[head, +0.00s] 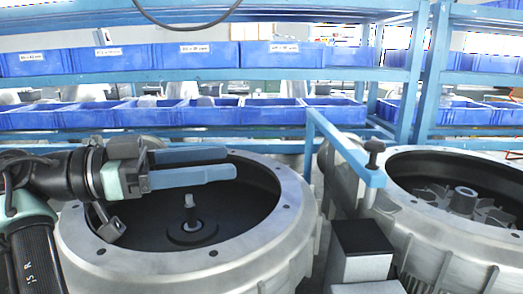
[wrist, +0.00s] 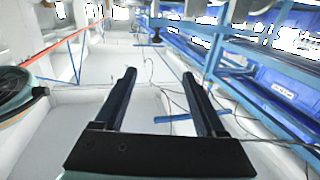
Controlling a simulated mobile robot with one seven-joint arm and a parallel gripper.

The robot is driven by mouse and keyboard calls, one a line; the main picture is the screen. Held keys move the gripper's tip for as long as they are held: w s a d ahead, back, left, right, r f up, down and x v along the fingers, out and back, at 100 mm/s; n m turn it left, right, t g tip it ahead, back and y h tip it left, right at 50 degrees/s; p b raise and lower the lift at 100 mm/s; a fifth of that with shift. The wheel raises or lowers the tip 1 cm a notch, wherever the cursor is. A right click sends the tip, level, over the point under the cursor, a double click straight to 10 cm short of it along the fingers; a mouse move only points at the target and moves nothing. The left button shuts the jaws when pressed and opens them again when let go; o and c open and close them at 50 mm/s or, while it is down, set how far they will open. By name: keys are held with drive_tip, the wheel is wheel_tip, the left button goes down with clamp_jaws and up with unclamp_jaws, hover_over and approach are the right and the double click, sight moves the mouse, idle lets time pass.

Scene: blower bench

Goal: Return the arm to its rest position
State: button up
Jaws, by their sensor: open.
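My gripper (head: 205,166) reaches in from the left in the head view, level over the left blower housing (head: 247,256). Its two long blue fingers point right and are apart, with nothing between them. In the wrist view my gripper (wrist: 160,92) also shows open and empty, its dark fingers apart against a pale floor. The housing is a round grey metal casing with a dark hollow and an upright shaft (head: 190,213) in its middle. My arm hides part of the housing's left side.
A right blower housing (head: 480,240) holds a finned impeller (head: 462,202). Between the housings stand a blue bracket (head: 345,150) and a black-topped block (head: 360,240). Behind, blue shelves carry several blue bins (head: 208,55). In the wrist view, cables (wrist: 175,90) cross the floor.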

drive_tip(key=w+d+n+t+y+p, duration=0.1)
drive_tip(key=w+d+n+t+y, duration=0.4)
drive_tip(key=w+t, duration=0.1)
wheel_tip(320, 180, up, 4)
drive_tip(key=n+t+y+p, duration=0.2)
drive_tip(key=n+t+y, duration=0.2)
drive_tip(key=t+y, duration=0.1)
drive_tip(key=s+d+r+n+t+y, duration=0.1)
drive_tip(key=s+r+n+t+y, duration=0.1)
drive_tip(key=s+r+t, duration=0.3)
drive_tip(key=s+d+r+n+t+y+p, duration=0.1)
drive_tip(key=s+r+n+t+y, duration=0.2)
drive_tip(key=s+r, duration=0.8)
drive_tip(key=s+t+y, duration=0.2)
drive_tip(key=s+t, duration=0.1)
drive_tip(key=shift+d+r+n, duration=0.25)
drive_tip(key=shift+n, duration=0.05)
